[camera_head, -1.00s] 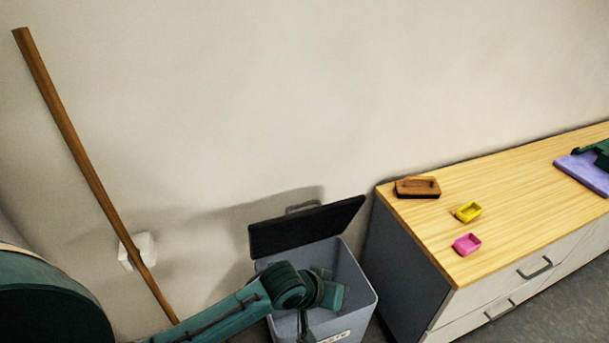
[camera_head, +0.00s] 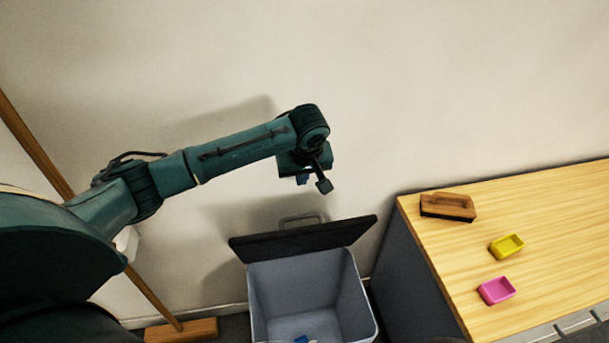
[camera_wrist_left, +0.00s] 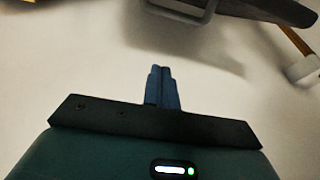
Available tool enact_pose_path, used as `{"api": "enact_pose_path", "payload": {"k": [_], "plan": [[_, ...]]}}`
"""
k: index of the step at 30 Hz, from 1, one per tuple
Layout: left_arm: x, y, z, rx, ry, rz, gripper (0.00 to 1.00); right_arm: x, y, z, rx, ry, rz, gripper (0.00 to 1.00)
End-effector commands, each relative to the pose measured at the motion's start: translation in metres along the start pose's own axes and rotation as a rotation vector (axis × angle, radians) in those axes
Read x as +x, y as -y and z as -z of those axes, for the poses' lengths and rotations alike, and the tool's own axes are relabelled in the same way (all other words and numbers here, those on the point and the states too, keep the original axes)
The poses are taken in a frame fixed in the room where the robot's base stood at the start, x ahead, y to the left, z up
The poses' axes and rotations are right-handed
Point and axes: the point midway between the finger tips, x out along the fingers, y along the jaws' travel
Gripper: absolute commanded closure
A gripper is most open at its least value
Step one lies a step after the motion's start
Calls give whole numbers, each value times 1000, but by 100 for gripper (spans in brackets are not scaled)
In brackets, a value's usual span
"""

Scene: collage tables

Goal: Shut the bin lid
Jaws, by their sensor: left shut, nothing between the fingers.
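The grey bin (camera_head: 264,300) stands on the floor left of the cabinet. Its dark lid (camera_head: 300,241) is open, tipped up at the back of the bin near the wall, with a grey loop handle (camera_head: 302,218) on its upper edge. My left gripper (camera_head: 302,181) is above the lid, apart from it, its blue fingers shut and empty. In the left wrist view the shut fingers (camera_wrist_left: 161,85) point at the wall, and the lid (camera_wrist_left: 265,8) and handle (camera_wrist_left: 185,12) show at the top, apart from them. My right gripper is not in view.
A cabinet with a wooden top (camera_head: 540,215) stands right of the bin, bearing a wooden-backed eraser (camera_head: 447,206), a yellow tray (camera_head: 506,246) and a pink tray (camera_head: 496,290). A broom (camera_head: 37,147) leans at the left. Something blue (camera_head: 302,339) lies inside the bin.

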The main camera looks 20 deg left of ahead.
Motion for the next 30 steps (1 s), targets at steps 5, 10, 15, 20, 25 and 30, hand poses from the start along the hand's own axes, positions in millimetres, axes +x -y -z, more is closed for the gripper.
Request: {"api": "enact_pose_path", "payload": {"k": [5, 10, 15, 20, 25, 30], "plan": [[42, 0, -1, 0, 1, 3, 100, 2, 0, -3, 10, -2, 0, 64], [66, 0, -9, 6, 0, -1, 100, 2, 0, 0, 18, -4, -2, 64], [70, -1, -30, 5, -2, -3, 100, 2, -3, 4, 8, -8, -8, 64], [72, 0, -39, 3, -1, -3, 100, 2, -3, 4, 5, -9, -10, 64], [73, 0, -40, 3, -1, -3, 100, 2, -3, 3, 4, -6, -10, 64], [73, 0, -40, 3, -2, -3, 100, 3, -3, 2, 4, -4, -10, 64]]}}
